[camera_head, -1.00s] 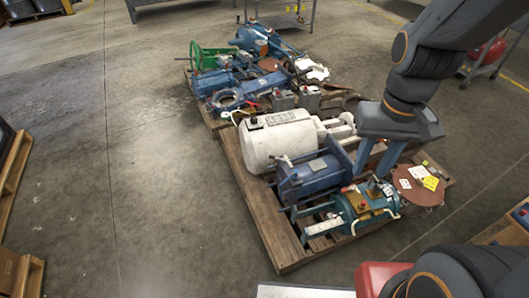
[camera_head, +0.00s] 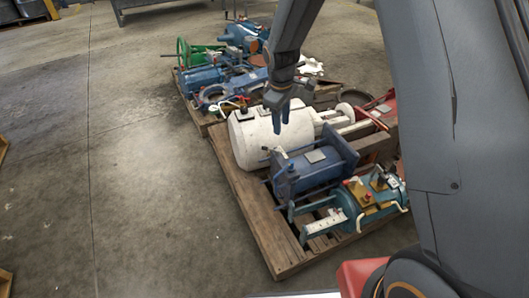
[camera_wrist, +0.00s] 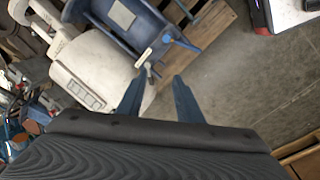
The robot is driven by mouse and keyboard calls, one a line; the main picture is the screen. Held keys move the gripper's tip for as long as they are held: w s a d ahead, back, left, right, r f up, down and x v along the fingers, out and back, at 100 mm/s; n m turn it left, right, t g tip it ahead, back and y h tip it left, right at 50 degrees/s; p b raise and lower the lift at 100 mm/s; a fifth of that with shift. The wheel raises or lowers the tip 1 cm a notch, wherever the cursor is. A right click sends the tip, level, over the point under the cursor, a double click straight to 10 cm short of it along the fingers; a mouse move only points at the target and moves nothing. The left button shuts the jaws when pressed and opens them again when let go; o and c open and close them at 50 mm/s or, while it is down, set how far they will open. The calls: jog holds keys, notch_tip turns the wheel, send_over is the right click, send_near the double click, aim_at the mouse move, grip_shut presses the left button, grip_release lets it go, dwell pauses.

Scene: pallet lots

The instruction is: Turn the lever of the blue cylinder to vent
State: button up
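The blue cylinder (camera_head: 308,178) lies on its side on the near wooden pallet, with a grey plate on top. Whether the lever is at vent cannot be read. My gripper (camera_head: 281,126) points down above the white drum, close to the blue cylinder's left end. In the wrist view my gripper (camera_wrist: 158,84) has its two blue fingers apart, with nothing between them.
The white drum (camera_head: 250,143) lies right behind the blue cylinder, and a teal cylinder (camera_head: 365,203) lies in front. The pallet (camera_head: 253,217) carries them closely packed. Another pallet of blue and green parts stands behind. The concrete floor (camera_head: 130,180) at left is clear.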

aim_at(265, 147)
jog(key=w+a+f+n+b, duration=0.1)
jog(key=w+f, duration=0.2)
jog(key=f, duration=0.3)
jog(key=w+a+f+n+b, duration=0.1)
jog(key=w+a+f, duration=0.1)
jog(key=f, duration=0.4)
jog(key=w+a+f+n+b, duration=0.1)
jog(key=w+a+f+b, duration=0.1)
jog(key=f, duration=0.4)
jog(key=shift+w+f+t, duration=0.25)
jog(key=shift+w+t, duration=0.05)
jog(key=shift+w, duration=0.55)
jog(key=shift+c, duration=0.2)
grip_shut()
